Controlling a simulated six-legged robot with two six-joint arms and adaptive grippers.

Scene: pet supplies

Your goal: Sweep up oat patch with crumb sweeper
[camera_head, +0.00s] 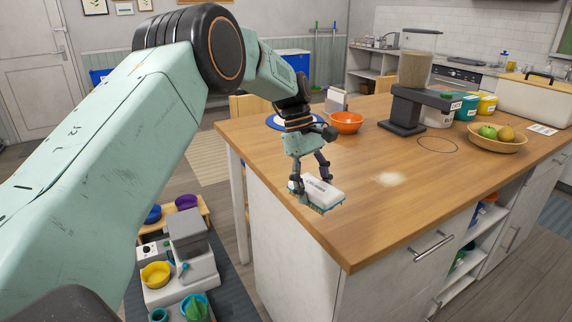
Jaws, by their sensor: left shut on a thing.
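The oat patch (390,179) is a small pale smear on the wooden counter top, near the middle of the island. My left gripper (312,186) is shut on the crumb sweeper (322,194), a white block with a teal lower edge. The sweeper is at the counter's left edge, to the left of the oat patch and apart from it. I cannot tell whether it touches the wood. My right gripper is not in view.
An orange bowl (346,122) and a dark-based dispenser (408,110) stand behind the patch. A fruit bowl (497,143) is at the right. The wood around the patch is clear. Coloured bowls and a grey device stand low at the left of the island.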

